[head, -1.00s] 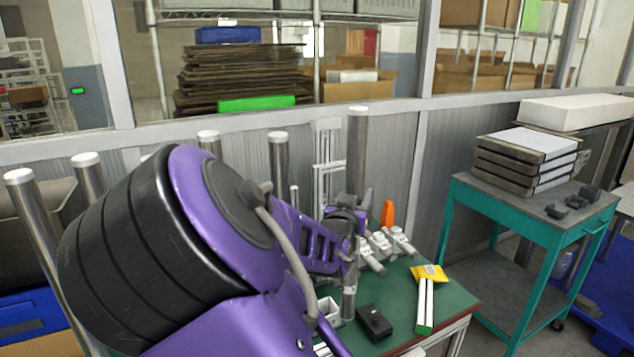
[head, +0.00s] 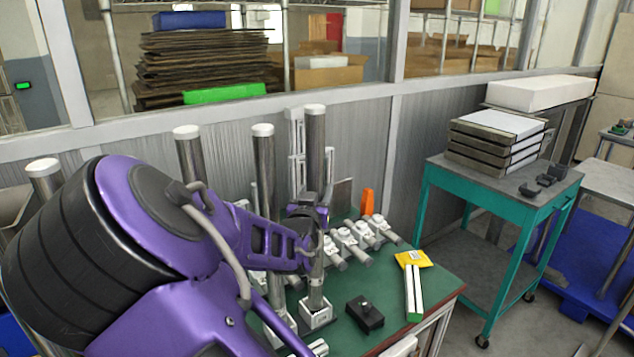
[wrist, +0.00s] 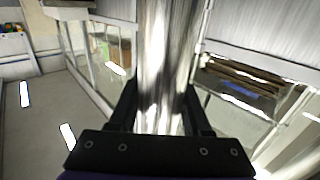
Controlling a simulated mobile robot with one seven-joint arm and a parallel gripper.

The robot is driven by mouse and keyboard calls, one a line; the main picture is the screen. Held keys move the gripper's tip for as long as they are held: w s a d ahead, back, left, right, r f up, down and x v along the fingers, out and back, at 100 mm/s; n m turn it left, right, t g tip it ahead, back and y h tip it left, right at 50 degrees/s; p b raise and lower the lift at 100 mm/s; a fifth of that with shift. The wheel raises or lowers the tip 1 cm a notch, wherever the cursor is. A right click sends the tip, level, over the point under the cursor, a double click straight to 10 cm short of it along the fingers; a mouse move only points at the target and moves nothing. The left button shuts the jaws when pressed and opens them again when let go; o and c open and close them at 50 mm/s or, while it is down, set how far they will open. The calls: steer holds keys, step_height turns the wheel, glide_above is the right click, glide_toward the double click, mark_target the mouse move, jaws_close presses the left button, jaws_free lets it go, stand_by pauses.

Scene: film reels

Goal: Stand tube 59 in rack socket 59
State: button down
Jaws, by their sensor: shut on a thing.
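A tall shiny metal tube (head: 315,150) with a white cap stands upright in my gripper (head: 318,225). In the wrist view the two fingers (wrist: 161,108) are shut on either side of the tube (wrist: 165,60). The tube's lower end meets a white square socket (head: 316,318) on the green table. I cannot tell how deep it sits. The number on the socket's label is too small to read, and no number shows on the tube. My arm hides part of the rack to the left.
Several short tubes in white fittings (head: 348,238) lie right of the gripper.

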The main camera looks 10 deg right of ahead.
steer(key=shift+f+b, duration=1.05)
steer(key=shift+f, duration=0.4)
steer(key=shift+f+b, duration=0.45)
steer(key=shift+f, duration=0.15)
stand_by(0.5)
steer(key=c, duration=0.6)
jaws_free()
steer(key=shift+s+a+f, duration=0.1)
steer(key=shift+p+v, duration=1.5)
steer(key=shift+v, duration=4)
